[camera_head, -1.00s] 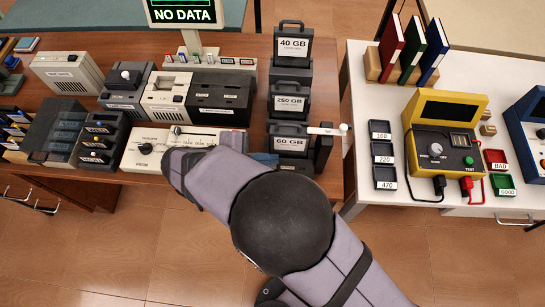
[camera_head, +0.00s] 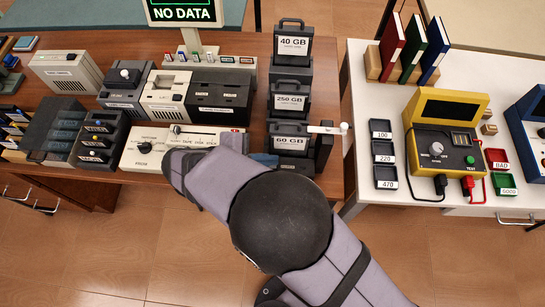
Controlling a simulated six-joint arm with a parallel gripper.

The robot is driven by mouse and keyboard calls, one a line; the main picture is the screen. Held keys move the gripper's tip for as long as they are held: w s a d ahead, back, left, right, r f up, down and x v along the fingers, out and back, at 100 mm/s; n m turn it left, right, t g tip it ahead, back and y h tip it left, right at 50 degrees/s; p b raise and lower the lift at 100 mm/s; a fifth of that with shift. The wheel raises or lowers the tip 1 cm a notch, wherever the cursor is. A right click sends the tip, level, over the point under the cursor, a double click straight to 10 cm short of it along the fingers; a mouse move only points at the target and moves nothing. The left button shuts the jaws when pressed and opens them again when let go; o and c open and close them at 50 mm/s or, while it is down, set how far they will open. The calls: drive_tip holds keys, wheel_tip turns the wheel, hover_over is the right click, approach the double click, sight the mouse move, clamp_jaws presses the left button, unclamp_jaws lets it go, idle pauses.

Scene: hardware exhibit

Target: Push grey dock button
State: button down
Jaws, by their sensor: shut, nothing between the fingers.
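A grey dock-like unit (camera_head: 123,90) stands on the wooden desk at the left, with a round white piece (camera_head: 125,74) on top that looks like a knob or button. A beige unit (camera_head: 166,96) and a black unit (camera_head: 218,97) stand to its right. Any small button on the grey unit's front is too small to make out. My arm reaches in from the lower right and bends over the front edge of the desk, to the right of and nearer than the grey unit. My gripper is hidden behind my own arm.
A beige control box (camera_head: 143,148) with a dark knob and a slider lies in front of the docks, partly behind my arm. A black rack (camera_head: 98,138) stands left of the control box.

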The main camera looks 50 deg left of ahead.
drive_tip(key=shift+f, duration=0.4)
idle(0.4)
drive_tip(key=shift+r, duration=0.15)
drive_tip(key=shift+r+p, duration=0.45)
drive_tip(key=shift+r, duration=0.3)
wheel_tip(320, 180, up, 6)
drive_tip(key=p, duration=0.4)
idle(0.4)
